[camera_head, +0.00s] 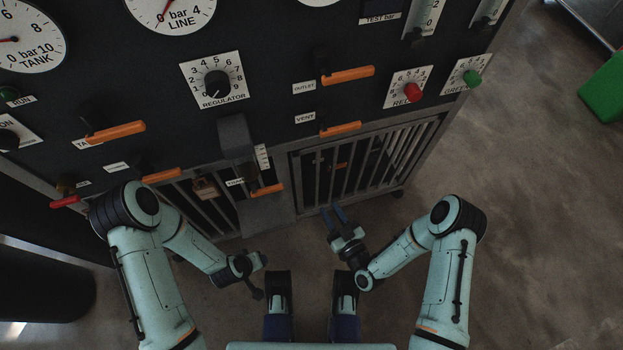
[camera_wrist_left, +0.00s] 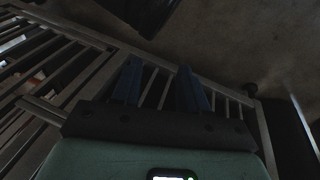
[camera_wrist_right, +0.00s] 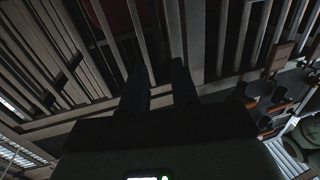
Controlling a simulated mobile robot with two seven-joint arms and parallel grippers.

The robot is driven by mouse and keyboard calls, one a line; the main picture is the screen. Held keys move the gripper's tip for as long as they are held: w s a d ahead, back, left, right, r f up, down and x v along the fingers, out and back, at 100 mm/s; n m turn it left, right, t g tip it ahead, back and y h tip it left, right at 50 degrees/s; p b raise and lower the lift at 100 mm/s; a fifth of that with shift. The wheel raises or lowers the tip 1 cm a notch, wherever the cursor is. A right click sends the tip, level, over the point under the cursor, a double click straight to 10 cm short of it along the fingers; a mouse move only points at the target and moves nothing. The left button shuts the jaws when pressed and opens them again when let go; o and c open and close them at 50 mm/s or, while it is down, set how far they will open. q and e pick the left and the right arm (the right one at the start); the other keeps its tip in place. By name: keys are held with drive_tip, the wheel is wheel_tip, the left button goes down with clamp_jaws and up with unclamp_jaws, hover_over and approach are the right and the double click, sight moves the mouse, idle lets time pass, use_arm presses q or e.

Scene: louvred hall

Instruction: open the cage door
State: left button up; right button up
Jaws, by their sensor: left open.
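The cage is the barred lower part of the dark panel stand. In the head view, a barred section (camera_head: 372,160) lies at right and another (camera_head: 190,212) at left, partly behind my left arm. A brownish padlock-like piece (camera_head: 205,188) hangs on the left section. My right gripper (camera_head: 335,209) is open, its blue fingers pointing at the foot of the cage; bars fill its wrist view, and contact with them cannot be told. My left gripper (camera_head: 262,277) is low before the left section; its wrist view shows its blue fingers (camera_wrist_left: 160,88) open and empty, with bars behind.
Above the cage, the panel carries gauges (camera_head: 172,12), a regulator knob (camera_head: 215,85), red (camera_head: 412,91) and green (camera_head: 472,78) knobs, and several orange lever handles (camera_head: 348,75) that stick out. Bare floor (camera_head: 530,200) is free at right. A dark rounded object (camera_head: 45,290) stands at lower left.

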sight(314, 185)
use_arm(q)
drive_tip(key=s+f+g+b, duration=0.1)
drive_tip(key=s+f+b, duration=0.1)
drive_tip(key=s+f, duration=0.2)
drive_tip(key=shift+s+a+f+g, duration=0.25)
drive_tip(key=shift+s+a+g, duration=0.05)
drive_tip(key=shift+a+g, duration=0.1)
use_arm(e)
drive_tip(key=x, duration=1.1)
clamp_jaws()
